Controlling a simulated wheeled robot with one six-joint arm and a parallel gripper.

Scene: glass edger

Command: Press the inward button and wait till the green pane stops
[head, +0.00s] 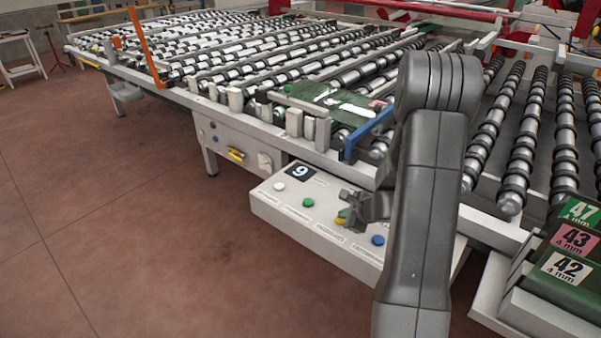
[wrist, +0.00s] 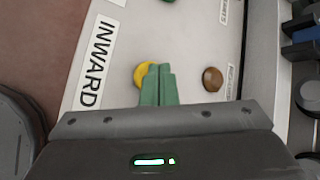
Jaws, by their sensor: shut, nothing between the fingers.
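The control panel (head: 268,205) below the roller table has white (head: 279,187), green (head: 308,202) and blue (head: 378,240) buttons and a display reading 9 (head: 300,171). The yellow button (wrist: 141,76), beside the INWARD label (wrist: 93,60), is partly covered by my gripper. My gripper (head: 342,212) is shut and empty. In the wrist view its green fingertips (wrist: 159,68) overlap the right part of the yellow button; I cannot tell whether they touch it. The green pane (head: 325,98) lies on the rollers near a blue bar (head: 366,135), partly behind my arm.
A brown-orange button (wrist: 212,79) lies to the right of the fingertips. Panes labelled 47, 43 and 42 (head: 567,268) stand at the lower right. An orange post (head: 146,50) rises at the table's left.

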